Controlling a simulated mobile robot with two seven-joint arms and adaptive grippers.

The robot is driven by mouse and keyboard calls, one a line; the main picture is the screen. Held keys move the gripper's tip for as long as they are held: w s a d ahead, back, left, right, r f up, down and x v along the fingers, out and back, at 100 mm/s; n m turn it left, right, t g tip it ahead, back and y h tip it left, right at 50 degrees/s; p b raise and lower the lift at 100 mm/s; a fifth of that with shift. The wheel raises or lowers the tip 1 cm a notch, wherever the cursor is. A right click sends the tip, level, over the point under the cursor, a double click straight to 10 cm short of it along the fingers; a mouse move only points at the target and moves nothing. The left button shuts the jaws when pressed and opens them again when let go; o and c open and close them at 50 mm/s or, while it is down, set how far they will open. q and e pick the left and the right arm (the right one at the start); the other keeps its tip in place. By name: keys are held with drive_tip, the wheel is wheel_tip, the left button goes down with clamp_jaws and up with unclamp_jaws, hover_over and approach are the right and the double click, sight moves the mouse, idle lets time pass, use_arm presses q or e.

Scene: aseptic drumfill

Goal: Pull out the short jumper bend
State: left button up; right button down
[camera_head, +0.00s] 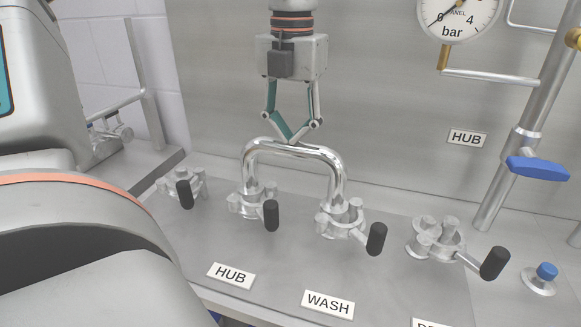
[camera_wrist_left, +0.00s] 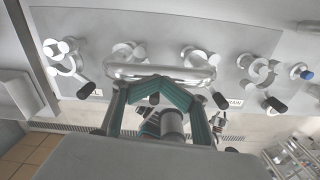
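The short jumper bend (camera_head: 295,147) is a shiny U-shaped tube standing upright. Its left leg goes into the clamped port behind the HUB label, its right leg into the one behind the WASH label. The bend also lies across the left wrist view (camera_wrist_left: 150,73). My left gripper (camera_head: 293,139) points down at the middle of its top run. The teal-lined fingers bow out and their tips come together at the tube. The fingers spread along the tube, not across it. Whether the tips touch it I cannot tell. My right gripper is not in view.
Clamps with black handles sit at both feet of the bend (camera_head: 271,214) (camera_head: 376,238). Other clamped ports stand at the left (camera_head: 185,190) and right (camera_head: 437,243). A pipe with a blue valve handle (camera_head: 538,168) rises at the right. The steel wall is close behind.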

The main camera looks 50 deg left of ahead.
use_arm(q)
drive_tip(key=shift+s+a+r, duration=0.1)
drive_tip(key=shift+r, duration=0.05)
idle(0.4)
wheel_tip(320, 180, up, 12)
idle(0.5)
